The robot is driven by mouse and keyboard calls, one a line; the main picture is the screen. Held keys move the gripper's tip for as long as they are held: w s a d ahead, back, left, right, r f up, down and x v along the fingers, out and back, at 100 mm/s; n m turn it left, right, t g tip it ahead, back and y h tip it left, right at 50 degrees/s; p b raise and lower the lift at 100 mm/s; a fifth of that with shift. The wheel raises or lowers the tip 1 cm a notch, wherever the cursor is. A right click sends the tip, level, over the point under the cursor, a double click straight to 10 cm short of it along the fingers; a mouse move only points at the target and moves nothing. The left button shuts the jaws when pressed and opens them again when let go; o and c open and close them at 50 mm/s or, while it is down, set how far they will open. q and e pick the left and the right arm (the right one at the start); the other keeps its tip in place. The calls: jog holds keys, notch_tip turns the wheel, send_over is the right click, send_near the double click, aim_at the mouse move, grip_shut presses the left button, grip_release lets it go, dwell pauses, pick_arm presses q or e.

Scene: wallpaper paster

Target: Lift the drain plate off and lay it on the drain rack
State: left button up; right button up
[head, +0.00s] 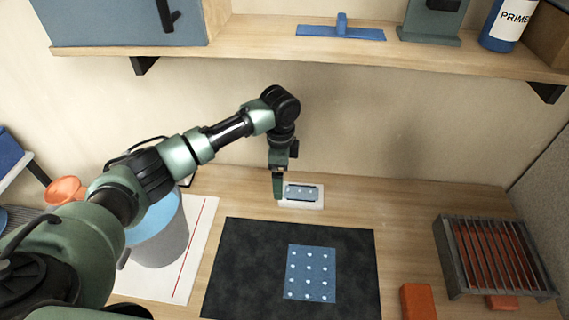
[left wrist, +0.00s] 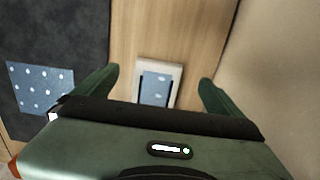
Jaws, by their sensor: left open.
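A small white tray (head: 287,203) lies at the back of the table with a dark plate in it. A slatted metal rack (head: 445,232), likely the drain rack, stands at the right. My right gripper is not in view.
A dark mat (head: 235,270) holds a blue dotted sheet (head: 312,272). A grey-blue bucket (head: 165,240) stands on the left, near an orange cup (head: 65,190). An orange block (head: 417,300) lies beside the rack. A shelf (head: 270,55) overhangs the back. Bare table lies between mat and rack.

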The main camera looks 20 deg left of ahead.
pick_arm(q)
notch_tip(320, 180, down, 5)
jog(key=shift+s+f, duration=0.1)
jog(key=shift+f, duration=0.55)
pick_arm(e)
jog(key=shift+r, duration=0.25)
pick_arm(q)
jog(key=c, duration=1.6)
jog(key=shift+r+p, duration=1.2)
jog(key=shift+p, duration=0.3)
jog(key=shift+c, duration=0.2)
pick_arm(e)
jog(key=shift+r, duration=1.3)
pick_arm(q)
jog(key=shift+r, duration=0.15)
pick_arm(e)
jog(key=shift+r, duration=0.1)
pick_arm(q)
notch_tip(320, 180, up, 4)
jog(key=p, duration=0.4)
jog(key=shift+p, duration=0.3)
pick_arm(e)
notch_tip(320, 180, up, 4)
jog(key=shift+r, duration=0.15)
